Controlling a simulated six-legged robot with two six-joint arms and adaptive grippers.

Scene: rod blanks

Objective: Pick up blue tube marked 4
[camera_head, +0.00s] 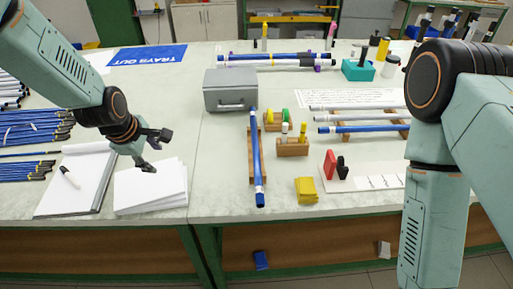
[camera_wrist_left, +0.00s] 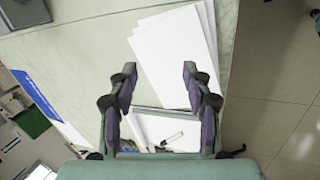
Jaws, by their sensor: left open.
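A blue tube (camera_head: 257,160) with white bands lies lengthwise on a wooden holder (camera_head: 251,150) mid-table. Another blue tube (camera_head: 350,128) lies on a wooden rack at the right, beside pale tubes. More blue tubes (camera_head: 270,57) lie at the back, and several thin blue rods (camera_head: 30,128) at the left. I cannot read a 4 on any of them. My left gripper (camera_head: 157,151) is open and empty above the white paper stack (camera_head: 150,187), left of the mid-table tube. In the left wrist view its fingers (camera_wrist_left: 160,75) stand apart with paper below. My right gripper is out of view.
A grey metal box (camera_head: 230,92) stands behind the mid-table tube. A yellow block (camera_head: 306,190), a red piece (camera_head: 330,164) and small wooden blocks lie to its right. A clipboard (camera_head: 75,185) with a marker lies at the left. Bare tabletop lies between the paper and the tube.

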